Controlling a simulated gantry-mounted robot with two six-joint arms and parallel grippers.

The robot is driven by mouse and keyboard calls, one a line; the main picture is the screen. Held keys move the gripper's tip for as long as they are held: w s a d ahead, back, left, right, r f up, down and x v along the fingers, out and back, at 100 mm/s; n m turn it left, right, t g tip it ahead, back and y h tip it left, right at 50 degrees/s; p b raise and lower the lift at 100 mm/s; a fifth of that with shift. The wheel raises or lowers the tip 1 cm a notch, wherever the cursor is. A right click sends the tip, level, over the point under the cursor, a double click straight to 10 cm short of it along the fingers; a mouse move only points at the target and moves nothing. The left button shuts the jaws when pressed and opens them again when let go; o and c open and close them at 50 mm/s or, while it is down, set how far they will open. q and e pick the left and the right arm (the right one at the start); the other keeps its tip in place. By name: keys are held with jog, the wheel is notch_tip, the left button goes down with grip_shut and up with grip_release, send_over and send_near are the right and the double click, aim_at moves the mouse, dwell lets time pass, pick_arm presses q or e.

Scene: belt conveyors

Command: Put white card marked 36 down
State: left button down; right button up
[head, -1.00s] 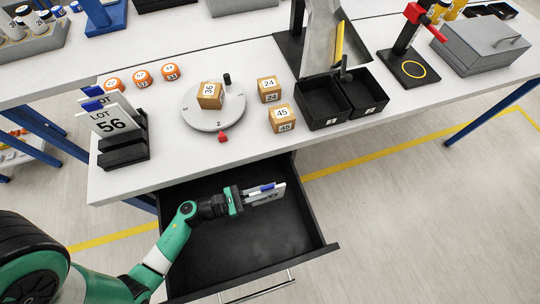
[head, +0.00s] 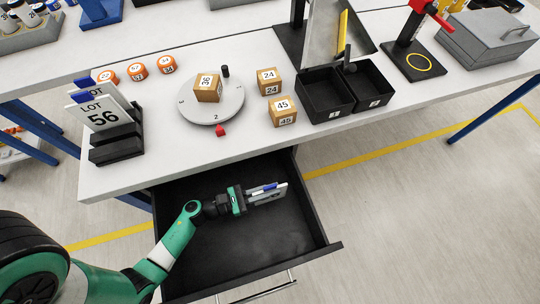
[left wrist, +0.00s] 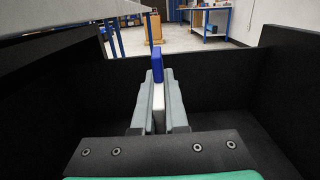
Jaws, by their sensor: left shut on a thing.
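My left gripper (head: 262,192) is shut on a white card (head: 280,191) with a blue part on its upper edge. It holds the card inside the open black drawer (head: 300,222), and any number on it is too small to read. In the left wrist view the card (left wrist: 158,98) stands edge-on between the two grey fingers (left wrist: 157,88), its blue part sticking up past the tips. Whether the card touches the drawer floor I cannot tell. My right gripper is out of view.
Black drawer walls surround the left gripper; the tabletop edge (head: 200,165) lies above.

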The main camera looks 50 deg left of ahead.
aim_at(254, 194)
pick_arm(q)
jog(key=shift+f, duration=0.2)
jog(key=c, duration=0.9)
grip_release()
jog(key=shift+c, duration=0.2)
jog(key=shift+r, duration=0.1)
jog(key=shift+r+p, duration=0.3)
jog(key=shift+p, duration=0.05)
jog(key=shift+r+p, duration=0.6)
jog(key=v, duration=0.4)
jog(key=shift+s+a+f, duration=0.2)
jog(key=shift+s+f, duration=0.15)
jog(key=shift+s, duration=0.4)
